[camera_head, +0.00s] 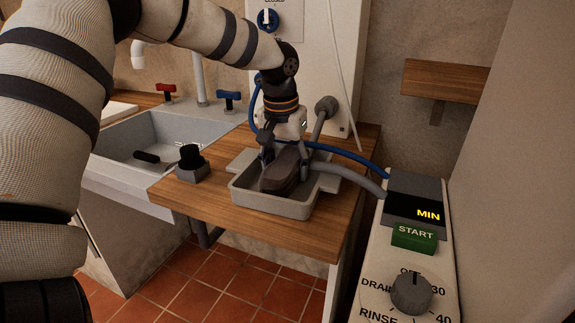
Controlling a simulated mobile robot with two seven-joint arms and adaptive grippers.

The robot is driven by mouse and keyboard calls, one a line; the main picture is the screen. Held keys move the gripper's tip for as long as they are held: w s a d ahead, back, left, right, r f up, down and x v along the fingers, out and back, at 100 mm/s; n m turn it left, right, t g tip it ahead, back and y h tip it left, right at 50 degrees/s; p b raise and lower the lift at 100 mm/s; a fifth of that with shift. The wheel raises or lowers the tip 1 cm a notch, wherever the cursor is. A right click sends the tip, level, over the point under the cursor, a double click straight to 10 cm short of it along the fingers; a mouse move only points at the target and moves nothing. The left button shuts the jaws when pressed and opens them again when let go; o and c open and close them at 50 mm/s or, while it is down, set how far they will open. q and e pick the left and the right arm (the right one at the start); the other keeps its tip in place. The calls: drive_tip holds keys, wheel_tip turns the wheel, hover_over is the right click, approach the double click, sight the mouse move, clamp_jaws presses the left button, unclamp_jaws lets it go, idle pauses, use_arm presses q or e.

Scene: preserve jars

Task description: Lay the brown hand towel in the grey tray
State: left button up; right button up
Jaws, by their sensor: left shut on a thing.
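The brown hand towel (281,172) is a dark brown folded bundle inside the grey tray. The grey tray (270,206) stands on the wooden counter in the middle of the view. My left gripper (284,152) reaches down from above, over the tray, and is shut on the towel. The towel is low between the tray's walls; whether it touches the tray floor cannot be told. The gripper hides part of the towel's top. My right gripper is not in view.
A grey sink (165,135) with red and blue taps is at the left. A small black-topped knob (190,160) stands left of the tray. A control panel with a green START button (414,237) is at the right. A blue hose (345,154) passes behind the tray.

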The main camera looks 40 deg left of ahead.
sight(283, 165)
use_arm(q)
drive_tip(key=o, duration=1.2)
wheel_tip(283, 165, up, 12)
drive_tip(key=s, duration=0.1)
drive_tip(key=shift+s+d+p, duration=0.35)
drive_tip(key=shift+p, duration=0.1)
